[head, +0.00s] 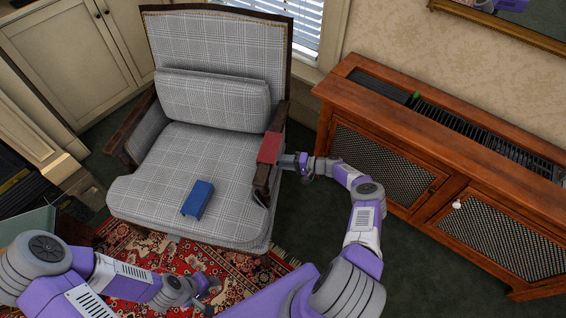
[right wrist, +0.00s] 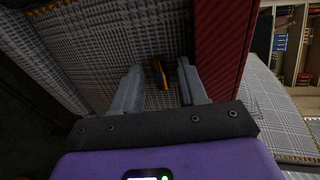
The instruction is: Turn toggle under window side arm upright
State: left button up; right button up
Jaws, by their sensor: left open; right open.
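The grey plaid armchair (head: 190,145) stands in the middle of the head view, and its window-side arm (head: 262,184) is on the right. My right gripper (head: 290,162) is beside the outer side of that arm. In the right wrist view its open fingers (right wrist: 157,92) point at plaid fabric. A small dark toggle with an orange edge (right wrist: 160,74) shows between and beyond the fingertips, leaning slightly from vertical in that picture. Contact with it cannot be told. The toggle is hidden in the head view. My left gripper (head: 205,293) is open and empty, low over the rug.
A red object (head: 269,148) lies on the window-side arm; a red surface (right wrist: 228,45) stands right of the fingers in the wrist view. A blue object (head: 198,198) lies on the seat. A wooden cabinet (head: 390,130) stands right of the chair, with dark floor between.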

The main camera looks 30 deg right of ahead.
jog(key=shift+c, duration=0.2)
grip_shut()
dwell(0.3)
jog(key=n+t+b, duration=0.1)
jog(key=n, duration=0.4)
jog(key=n+t, duration=0.1)
jog(key=n, duration=0.4)
jog(key=n+t+b, duration=0.1)
jog(key=n, duration=0.5)
jog(key=shift+w+f+t+b, duration=0.1)
jog(key=shift+f+t+b, duration=0.2)
jog(key=shift+f, duration=0.1)
dwell(0.5)
